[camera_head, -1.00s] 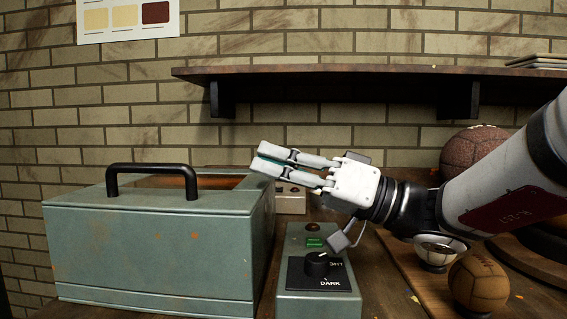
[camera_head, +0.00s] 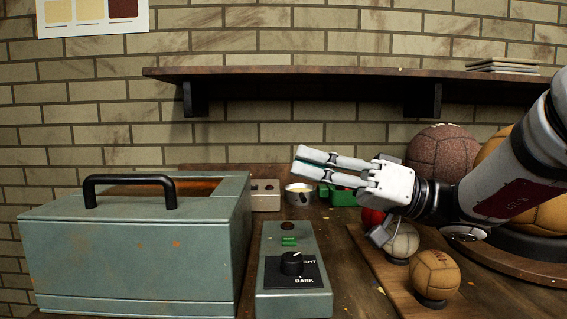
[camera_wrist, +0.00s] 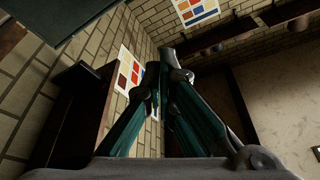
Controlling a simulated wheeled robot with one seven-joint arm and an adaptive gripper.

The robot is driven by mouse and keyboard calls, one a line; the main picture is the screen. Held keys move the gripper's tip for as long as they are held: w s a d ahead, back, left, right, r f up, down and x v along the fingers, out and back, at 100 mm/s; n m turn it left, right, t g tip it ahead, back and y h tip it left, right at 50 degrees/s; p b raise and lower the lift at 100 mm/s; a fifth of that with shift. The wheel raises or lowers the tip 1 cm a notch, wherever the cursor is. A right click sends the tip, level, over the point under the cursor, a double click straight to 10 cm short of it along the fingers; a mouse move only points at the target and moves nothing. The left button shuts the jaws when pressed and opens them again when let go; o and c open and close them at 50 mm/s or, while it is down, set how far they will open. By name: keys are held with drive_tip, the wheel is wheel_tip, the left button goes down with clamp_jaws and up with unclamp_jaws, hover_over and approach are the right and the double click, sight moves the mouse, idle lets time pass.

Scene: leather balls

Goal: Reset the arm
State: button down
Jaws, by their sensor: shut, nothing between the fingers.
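My gripper (camera_head: 298,163) is in the head view, right of centre, raised above the table and pointing left. Its two fingers lie close together with nothing between them. It hangs above and beyond the control box (camera_head: 292,290), which has a black knob (camera_head: 291,263) and a green switch, and touches nothing that I can see. In the wrist view my gripper (camera_wrist: 165,60) shows its fingers meeting, with the brick wall and colour charts behind.
A grey-green metal box (camera_head: 140,245) with a black handle stands at left. A tan ball (camera_head: 435,274) and a pale ball (camera_head: 403,241) sit on a wooden board at right. A large brown ball (camera_head: 443,152) is behind my arm. A shelf (camera_head: 340,72) runs along the wall above.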

drive_tip(key=s+a+f+g+h, duration=0.1)
drive_tip(key=s, duration=0.2)
drive_tip(key=s+a+f+g+h, duration=0.1)
drive_tip(key=s+a+f, duration=0.1)
drive_tip(key=s, duration=0.1)
drive_tip(key=s+a+f+m+g+h, duration=0.1)
drive_tip(key=s+a+f+g, duration=0.1)
drive_tip(key=s, duration=0.1)
drive_tip(key=shift+h, duration=0.4)
drive_tip(key=s+f+m+g+h, duration=0.25)
drive_tip(key=s+f+h, duration=0.35)
drive_tip(key=s+f, duration=0.45)
drive_tip(key=s+d+f+m+t+h, duration=0.1)
drive_tip(key=s+d+f+m+h, duration=0.35)
drive_tip(key=d, duration=0.45)
drive_tip(key=s+d+f+m+t+h, duration=0.2)
drive_tip(key=s+d+f+h, duration=0.25)
drive_tip(key=d+h, duration=0.3)
wheel_tip(320, 180, up, 35)
drive_tip(key=t+y+p, duration=0.1)
drive_tip(key=t+p, duration=0.2)
drive_tip(key=p, duration=2.9)
drive_tip(key=shift+s+d+t+p, duration=0.3)
drive_tip(key=shift+d+t, duration=0.05)
drive_tip(key=shift+d, duration=0.05)
drive_tip(key=shift+a+r, duration=0.1)
